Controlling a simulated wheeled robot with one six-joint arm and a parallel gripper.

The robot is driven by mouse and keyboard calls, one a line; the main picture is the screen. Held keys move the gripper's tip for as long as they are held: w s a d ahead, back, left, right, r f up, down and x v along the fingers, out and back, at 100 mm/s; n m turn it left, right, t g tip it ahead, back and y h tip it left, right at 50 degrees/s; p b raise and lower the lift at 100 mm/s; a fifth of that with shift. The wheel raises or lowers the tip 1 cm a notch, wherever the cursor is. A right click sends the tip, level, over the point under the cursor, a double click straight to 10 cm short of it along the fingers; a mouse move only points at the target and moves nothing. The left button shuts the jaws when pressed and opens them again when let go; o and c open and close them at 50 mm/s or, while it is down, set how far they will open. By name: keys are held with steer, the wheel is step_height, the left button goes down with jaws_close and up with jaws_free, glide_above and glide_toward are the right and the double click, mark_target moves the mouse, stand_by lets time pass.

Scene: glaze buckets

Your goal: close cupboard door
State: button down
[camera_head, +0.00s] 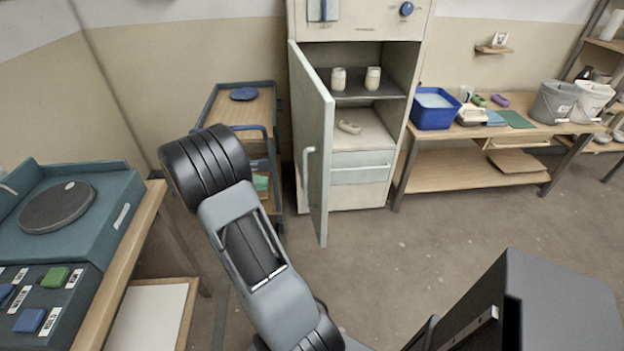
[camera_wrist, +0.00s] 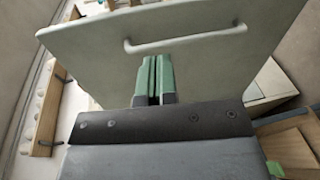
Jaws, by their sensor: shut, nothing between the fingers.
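The cupboard (camera_head: 360,28) stands against the back wall. Its pale door (camera_head: 314,125) is hinged on the left and stands wide open toward me, with a handle (camera_head: 306,165) on its left-hand face. Inside are two cream jars (camera_head: 372,78) on a dark shelf and a small pale object (camera_head: 349,127) below. In the wrist view the door (camera_wrist: 200,60) fills the upper middle, with its bar handle (camera_wrist: 185,40) just beyond my gripper (camera_wrist: 153,62). The green-padded fingers are shut together and empty; whether they touch the door I cannot tell. In the head view my arm hides the gripper.
A trolley (camera_head: 238,108) with a blue dish stands left of the cupboard. A wooden bench (camera_head: 470,170) with a blue basin (camera_head: 434,108) and buckets stands right. A workbench with a turntable (camera_head: 57,207) is at near left. Floor right of the door is clear.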

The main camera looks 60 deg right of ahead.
steer(key=d+f+m+g+h, duration=0.1)
steer(key=d, duration=0.1)
steer(key=p, duration=0.1)
glide_toward(321, 172)
steer(key=shift+g, duration=0.4)
steer(key=x, duration=0.6)
steer(key=shift+s+d+f, duration=0.1)
steer(key=shift+d+f, duration=0.15)
steer(key=shift+d, duration=0.05)
steer(key=shift+s+d, duration=0.35)
